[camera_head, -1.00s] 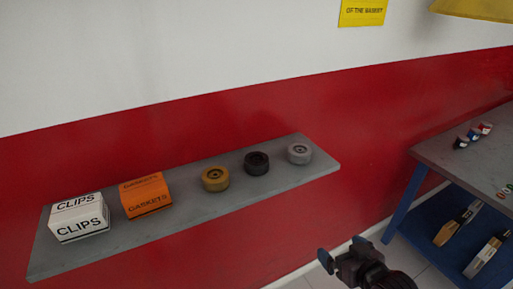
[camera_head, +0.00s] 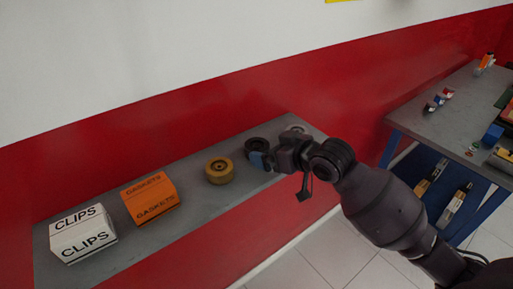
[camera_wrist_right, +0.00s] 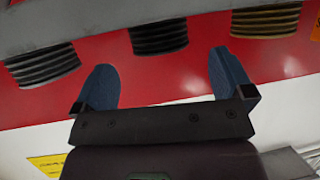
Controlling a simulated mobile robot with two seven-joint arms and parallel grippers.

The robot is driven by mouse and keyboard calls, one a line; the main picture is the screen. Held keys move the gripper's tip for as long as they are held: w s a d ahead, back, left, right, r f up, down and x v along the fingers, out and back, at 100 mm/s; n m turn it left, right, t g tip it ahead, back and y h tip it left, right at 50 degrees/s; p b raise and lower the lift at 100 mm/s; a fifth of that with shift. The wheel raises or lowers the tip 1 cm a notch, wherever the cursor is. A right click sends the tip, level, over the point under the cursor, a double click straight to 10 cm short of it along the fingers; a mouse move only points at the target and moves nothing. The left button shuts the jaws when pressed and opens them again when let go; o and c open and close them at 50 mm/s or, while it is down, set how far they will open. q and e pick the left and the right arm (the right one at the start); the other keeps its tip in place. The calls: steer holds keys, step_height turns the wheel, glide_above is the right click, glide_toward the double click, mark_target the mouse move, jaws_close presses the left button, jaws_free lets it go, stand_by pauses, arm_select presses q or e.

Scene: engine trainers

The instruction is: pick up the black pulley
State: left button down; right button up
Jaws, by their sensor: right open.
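The black pulley (camera_head: 255,145) sits on the grey wall shelf (camera_head: 190,215), partly hidden behind my right gripper (camera_head: 268,158). In the right wrist view, which looks upside down, the black pulley (camera_wrist_right: 158,38) shows its grooved side just beyond my right gripper (camera_wrist_right: 163,70), between the lines of its two blue fingers. The fingers are open and empty, and a gap shows between them and the pulley. My left gripper is not in view.
A yellow pulley (camera_head: 219,171) stands left of the black one, and a grey pulley (camera_head: 297,130) right of it, partly hidden by my arm. An orange gaskets box (camera_head: 150,198) and a white clips box (camera_head: 82,234) stand further left. A blue-legged workbench (camera_head: 420,125) is at right.

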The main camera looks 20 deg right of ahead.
mark_target(257, 144)
steer(key=p+x, duration=0.1)
steer(key=x, duration=0.4)
steer(key=shift+a+r, duration=0.1)
steer(key=shift+w+a, duration=0.15)
steer(key=shift+w, duration=0.15)
steer(key=c, duration=1.3)
